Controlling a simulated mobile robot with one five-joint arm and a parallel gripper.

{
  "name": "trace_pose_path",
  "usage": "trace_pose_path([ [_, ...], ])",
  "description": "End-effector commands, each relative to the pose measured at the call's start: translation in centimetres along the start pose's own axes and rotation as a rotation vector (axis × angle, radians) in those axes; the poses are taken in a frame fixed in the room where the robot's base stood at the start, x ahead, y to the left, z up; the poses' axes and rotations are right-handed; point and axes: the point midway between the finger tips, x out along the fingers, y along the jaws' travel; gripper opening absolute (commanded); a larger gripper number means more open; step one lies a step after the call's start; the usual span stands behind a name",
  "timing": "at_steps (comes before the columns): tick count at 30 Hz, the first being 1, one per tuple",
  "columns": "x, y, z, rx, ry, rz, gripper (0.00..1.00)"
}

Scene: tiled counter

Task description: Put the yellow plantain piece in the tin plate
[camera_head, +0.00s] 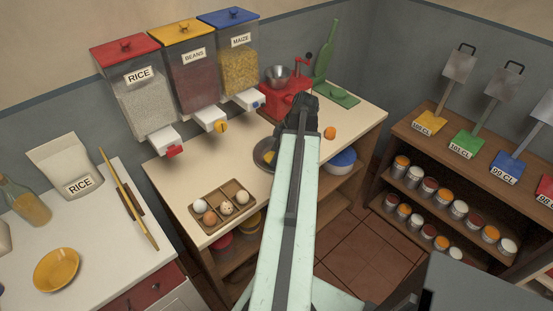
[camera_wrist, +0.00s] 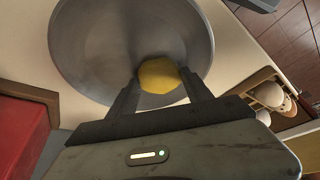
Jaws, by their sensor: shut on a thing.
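The yellow plantain piece (camera_wrist: 162,75) is between my gripper's fingertips (camera_wrist: 160,84) in the wrist view. My gripper is shut on it. The round grey tin plate (camera_wrist: 95,50) lies beyond and around the piece in that view, so the piece appears over the plate's near part. I cannot tell whether the piece touches the plate. In the head view my arm hides most of the plate; its left edge (camera_head: 260,157) shows on the counter. The piece is hidden there.
An egg tray (camera_head: 197,228) with several eggs sits at the counter's front left. A red grinder (camera_head: 287,100) stands behind my gripper. An orange round thing (camera_head: 330,132) lies right of my arm. Dispensers for rice, beans and maize (camera_head: 190,82) hang at the back.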

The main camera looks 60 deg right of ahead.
Motion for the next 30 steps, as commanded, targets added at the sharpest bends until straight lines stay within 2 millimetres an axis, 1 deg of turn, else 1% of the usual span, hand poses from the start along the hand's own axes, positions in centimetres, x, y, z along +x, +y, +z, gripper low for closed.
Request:
trace_pose_path([
  [5, -0.2, 0.0, -0.1, 0.0, 0.0, 0.0, 0.12],
  [9, 0.2, 0.0, 0.2, 0.001, 0.0, 0.0, 0.12],
  [10, 0.1, 0.0, 0.1, 0.001, 0.0, 0.0, 0.66],
  [19, 0.0, 0.0, 0.1, 0.001, 0.0, 0.0, 0.67],
  [23, -0.6, 0.0, -0.1, 0.001, 0.0, 0.001, 0.67],
  [26, -1.8, 0.0, -0.1, 0.002, 0.0, 0.001, 0.67],
  [29, -3.6, 0.0, -0.2, 0.004, 0.0, 0.001, 0.67],
  [30, -4.5, 0.0, -0.3, 0.004, 0.0, 0.001, 0.67],
])
